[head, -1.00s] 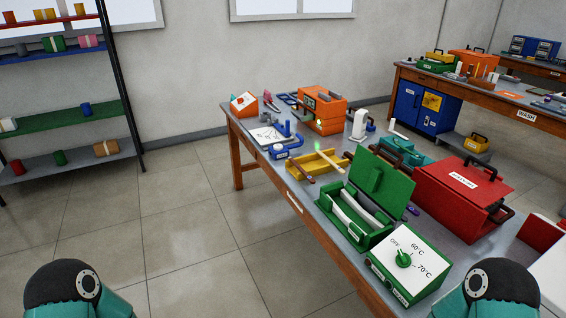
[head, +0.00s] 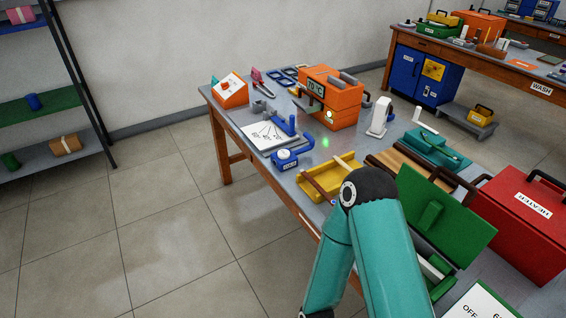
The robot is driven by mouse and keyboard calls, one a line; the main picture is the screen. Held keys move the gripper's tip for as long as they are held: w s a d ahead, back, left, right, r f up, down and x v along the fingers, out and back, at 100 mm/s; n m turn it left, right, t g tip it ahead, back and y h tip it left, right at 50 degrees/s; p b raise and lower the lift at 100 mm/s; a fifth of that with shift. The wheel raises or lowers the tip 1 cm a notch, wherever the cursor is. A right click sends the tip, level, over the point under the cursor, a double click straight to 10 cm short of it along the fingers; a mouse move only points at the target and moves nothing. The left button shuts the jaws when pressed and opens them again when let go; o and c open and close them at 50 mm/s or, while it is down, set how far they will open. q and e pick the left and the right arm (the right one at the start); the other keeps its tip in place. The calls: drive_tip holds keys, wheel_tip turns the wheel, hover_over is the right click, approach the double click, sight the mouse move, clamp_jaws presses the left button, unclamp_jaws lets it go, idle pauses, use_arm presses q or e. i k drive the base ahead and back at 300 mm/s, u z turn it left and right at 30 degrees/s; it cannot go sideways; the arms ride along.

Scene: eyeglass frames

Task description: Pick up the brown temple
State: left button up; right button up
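A long, thin brown piece, which looks like the brown temple (head: 318,186), lies slantwise along the left side of a shallow yellow tray (head: 325,167). Its near end reaches towards the table's front edge, close to my arm's dark joint. A lighter tan strip (head: 345,163) lies across the tray's far right part. One of my teal arms rises from the bottom and bends just in front of the tray, covering its near right corner. No gripper fingers show, so I see neither gripper.
A blue clamp-like tool (head: 285,159) stands left of the tray, by a white drawing sheet (head: 268,137). An orange 70 °C machine (head: 328,97) stands behind. An open green box (head: 446,215) and red heater box (head: 521,205) stand right. Floor on the left is clear.

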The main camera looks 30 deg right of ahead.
sight(307, 176)
drive_tip(key=z, duration=0.15)
drive_tip(key=i, duration=0.9)
drive_tip(key=z, duration=0.5)
